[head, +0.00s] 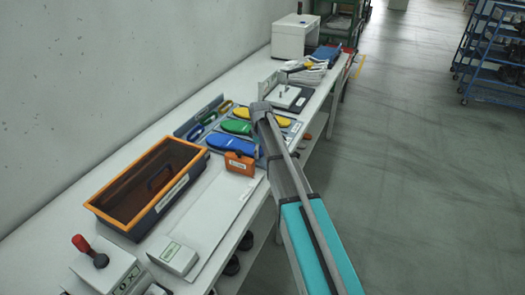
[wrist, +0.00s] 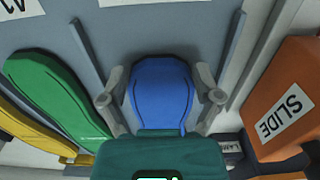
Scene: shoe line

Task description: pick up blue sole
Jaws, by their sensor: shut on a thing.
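The blue sole (head: 228,143) lies in the head view at the near end of a row of soles on the grey-blue board. It also shows in the wrist view (wrist: 160,88), centred between the two grey fingers of my gripper (wrist: 161,84). The fingers are shut on its two long sides. The gripper's teal body hides the sole's lower end there. I cannot tell whether the sole is clear of the board. In the head view my arm hides the fingers.
A green sole (wrist: 55,95) and a yellow sole (wrist: 28,128) lie left of the gripper. An orange box marked SLIDE (wrist: 285,100) stands close on the right. An orange-rimmed crate (head: 112,212) stands nearer on the bench. A white sheet (head: 222,210) lies beside it.

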